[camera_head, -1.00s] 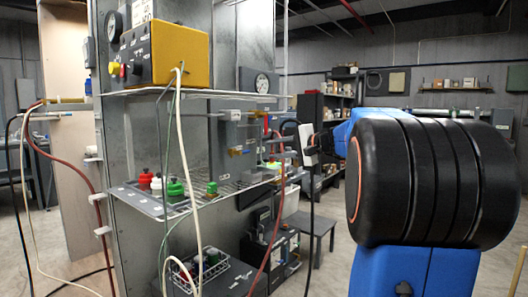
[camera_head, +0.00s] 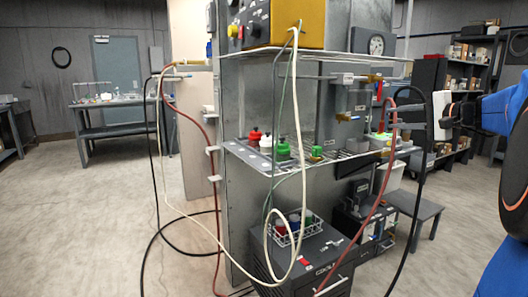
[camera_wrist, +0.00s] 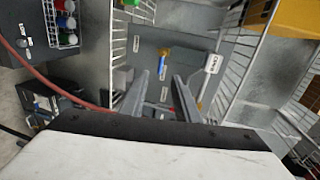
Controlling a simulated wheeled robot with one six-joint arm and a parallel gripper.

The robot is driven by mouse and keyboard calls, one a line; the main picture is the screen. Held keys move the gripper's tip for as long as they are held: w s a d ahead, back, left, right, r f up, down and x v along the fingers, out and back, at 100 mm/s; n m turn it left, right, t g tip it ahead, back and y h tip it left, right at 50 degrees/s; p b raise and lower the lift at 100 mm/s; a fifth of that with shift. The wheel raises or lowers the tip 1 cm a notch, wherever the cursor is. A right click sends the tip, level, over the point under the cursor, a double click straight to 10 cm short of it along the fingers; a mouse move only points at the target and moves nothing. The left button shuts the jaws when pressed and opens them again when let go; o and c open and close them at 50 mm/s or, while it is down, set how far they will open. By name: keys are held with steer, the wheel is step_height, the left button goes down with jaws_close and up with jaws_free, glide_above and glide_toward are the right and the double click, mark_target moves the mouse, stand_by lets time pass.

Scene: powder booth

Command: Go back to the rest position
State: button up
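My gripper (camera_head: 390,117) is at the right of the head view, beside the right side of the metal rack and above its middle shelf. In the wrist view my gripper (camera_wrist: 160,80) shows two grey fingers spread apart with nothing between them. Beyond the fingers is a grey panel (camera_wrist: 150,52) with a blue and yellow fitting and small labels. Part of my arm is cut off by the right edge of the head view.
The metal rack (camera_head: 238,215) carries a yellow control box (camera_head: 270,22) and a wire shelf (camera_head: 262,165) with capped bottles. Loose hoses, including a red hose (camera_head: 372,215), hang near my gripper. A stool (camera_head: 415,205) stands right. Open floor (camera_head: 90,220) lies left.

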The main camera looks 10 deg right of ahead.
steer(key=s+a+f+n+g, duration=0.3)
steer(key=s+a+f, duration=0.4)
steer(key=a, duration=0.4)
steer(key=s+a+f+n+g, duration=0.3)
steer(key=s+a+f+g, duration=0.15)
steer(key=a+f, duration=0.55)
steer(key=s+a+f+n+g+h, duration=0.1)
steer(key=s+f+n, duration=0.3)
steer(key=s+f, duration=0.4)
steer(key=s+a+f+n+g+h, duration=0.1)
steer(key=s+a+f+n+h, duration=0.2)
steer(key=s+f, duration=0.6)
steer(key=s+h, duration=0.1)
steer(key=s, duration=0.2)
steer(key=shift+s+f+n, duration=0.15)
steer(key=shift+s+n, duration=0.15)
steer(key=shift+n, duration=0.1)
